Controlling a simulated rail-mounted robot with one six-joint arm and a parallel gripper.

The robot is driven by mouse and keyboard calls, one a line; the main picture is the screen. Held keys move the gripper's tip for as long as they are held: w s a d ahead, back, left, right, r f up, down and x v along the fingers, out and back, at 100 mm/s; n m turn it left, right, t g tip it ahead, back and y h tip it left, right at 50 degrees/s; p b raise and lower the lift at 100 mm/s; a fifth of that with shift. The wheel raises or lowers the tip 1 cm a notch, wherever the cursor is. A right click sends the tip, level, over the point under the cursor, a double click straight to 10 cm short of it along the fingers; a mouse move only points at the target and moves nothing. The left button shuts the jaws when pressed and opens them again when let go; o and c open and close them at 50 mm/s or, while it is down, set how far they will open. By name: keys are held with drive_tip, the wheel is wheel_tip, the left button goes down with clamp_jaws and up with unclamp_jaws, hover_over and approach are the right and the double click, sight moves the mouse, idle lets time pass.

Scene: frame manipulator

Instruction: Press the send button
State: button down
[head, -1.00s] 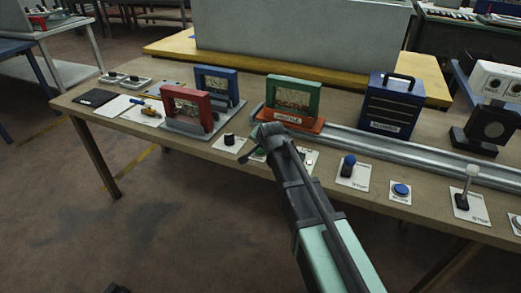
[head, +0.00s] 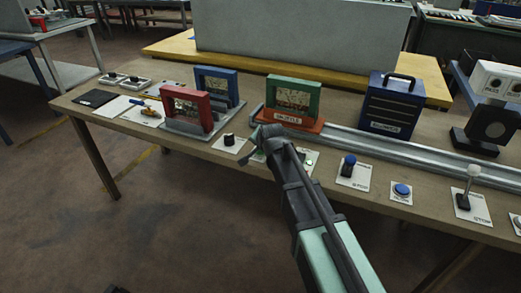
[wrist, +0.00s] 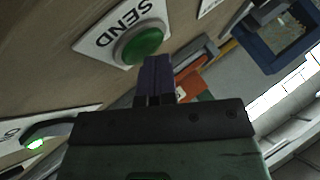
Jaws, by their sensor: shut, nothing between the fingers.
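The green send button (wrist: 141,44) sits on a white plate (wrist: 97,41) marked SEND in the wrist view. My gripper (wrist: 155,62) is shut and empty. Its dark purple fingers reach up the wrist view to the lower right edge of the button. I cannot tell whether the tips touch it. My arm hides most of the send plate there.
A green frame (head: 293,94) on an orange base stands behind my gripper, by the metal rail (head: 400,149). A black knob (head: 229,140) is to the left. A blue-topped control (head: 349,163) and a blue button (head: 401,190) are to the right. Red and blue frames stand further left.

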drive_tip(key=shift+r+p, duration=0.75)
drive_tip(key=shift+r, duration=0.05)
wheel_tip(320, 180, up, 5)
drive_tip(key=p, duration=0.5)
drive_tip(key=shift+r, duration=0.1)
